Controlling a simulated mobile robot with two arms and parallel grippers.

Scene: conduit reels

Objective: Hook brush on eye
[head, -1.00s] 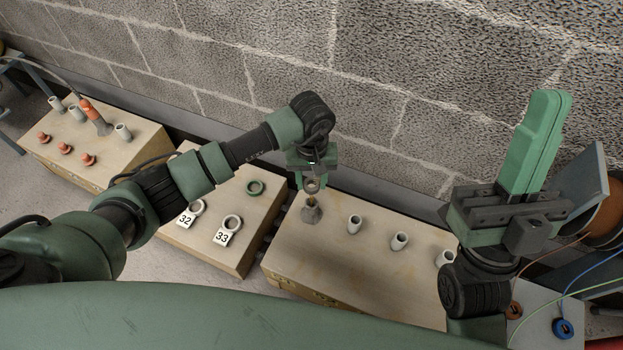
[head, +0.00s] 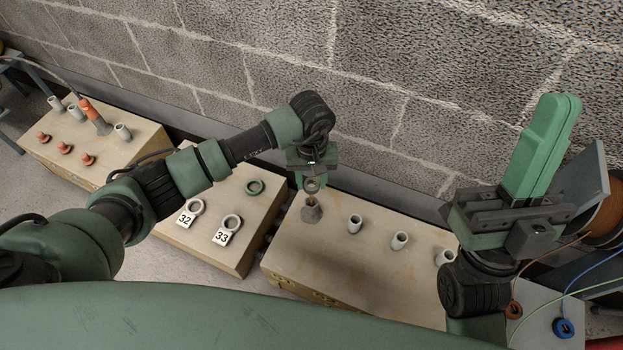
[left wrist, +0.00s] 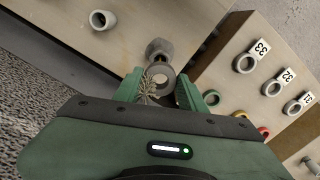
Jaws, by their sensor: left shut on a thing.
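Just beyond the ring is a grey flared conduit stub (left wrist: 160,48), also in the head view (head: 311,213). A small yellowish-brown bit shows at its mouth. I cannot make out the eye or whether the ring touches it. My right gripper (head: 540,145) points up at the right; its jaw gap is unclear.
More pale stubs (head: 355,223) stand along the same box. The middle box holds rings with tags 32 (head: 187,218) and 33 (head: 223,237) and a green ring (head: 255,187). A left box (head: 100,160) carries an orange-handled tool (head: 92,113). A block wall (head: 330,80) stands close behind.

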